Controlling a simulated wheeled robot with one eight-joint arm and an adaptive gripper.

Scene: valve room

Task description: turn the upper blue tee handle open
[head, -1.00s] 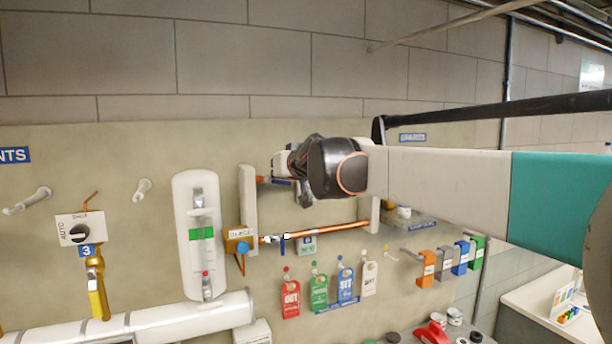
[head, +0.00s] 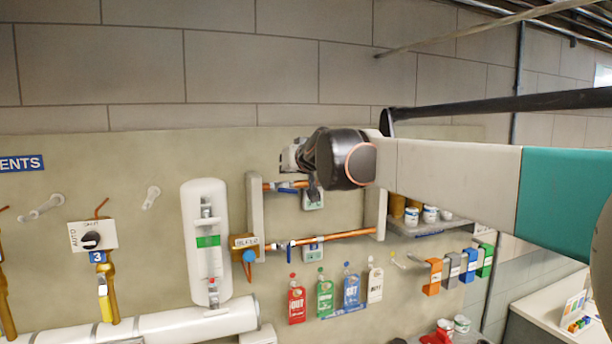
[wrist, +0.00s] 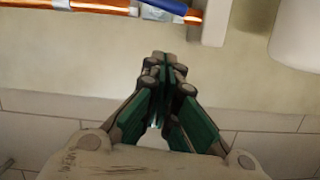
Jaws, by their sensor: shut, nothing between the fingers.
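The upper blue tee handle (head: 287,189) is on the upper copper pipe (head: 320,184), near the left bracket post, and lies roughly along the pipe. My gripper (head: 290,159) is shut and empty, just above this handle in the head view. My dark wrist hides part of the upper pipe. The wrist view shows the scene upside down: the blue handle (wrist: 174,8) is at the top edge, partly cut off, and my closed fingertips (wrist: 165,62) are apart from it. A lower blue handle (head: 290,251) sits on the lower copper pipe (head: 345,235).
Pale bracket posts flank the pipes; the left post (head: 254,215) is close to the handle. A shelf with cans (head: 430,214) is at the right. Hanging tags (head: 351,290) are below. The wall above is clear.

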